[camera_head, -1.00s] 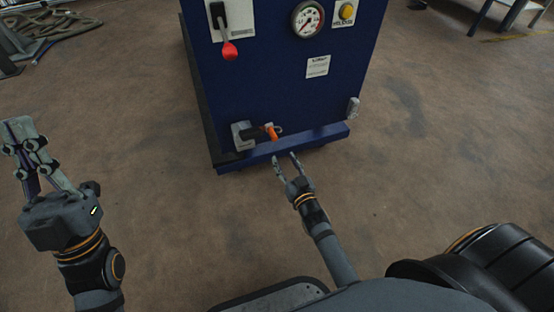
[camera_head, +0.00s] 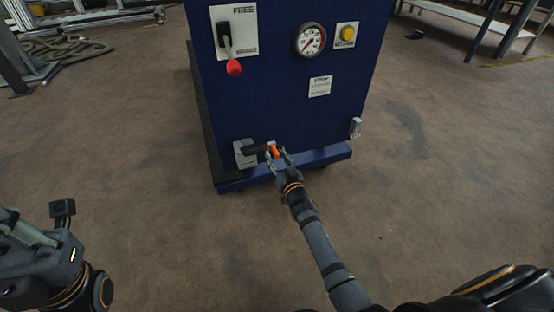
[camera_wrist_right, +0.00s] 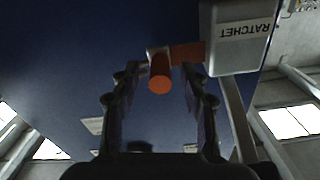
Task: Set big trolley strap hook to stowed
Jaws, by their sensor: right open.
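The big trolley (camera_head: 290,110) is a blue cabinet on the floor ahead. Low on its face, a grey ratchet box (camera_head: 243,153) holds a dark bar with an orange end piece (camera_head: 273,151), which may be the strap hook. In the right wrist view the orange piece (camera_wrist_right: 159,75) lies between my fingers, beside the box marked RATCHET (camera_wrist_right: 238,35). My right gripper (camera_head: 278,156) is open, its fingers on either side of the orange piece. Whether they touch it I cannot tell. My left gripper (camera_head: 30,240) is at the lower left, its fingers partly cut off.
The trolley face carries a lever with a red knob (camera_head: 234,68), a gauge (camera_head: 310,40), a yellow button (camera_head: 348,34) and a STRAP label (camera_head: 320,86). A small grey fitting (camera_head: 355,128) sits at the lower right. A blue ledge (camera_head: 325,156) juts out below.

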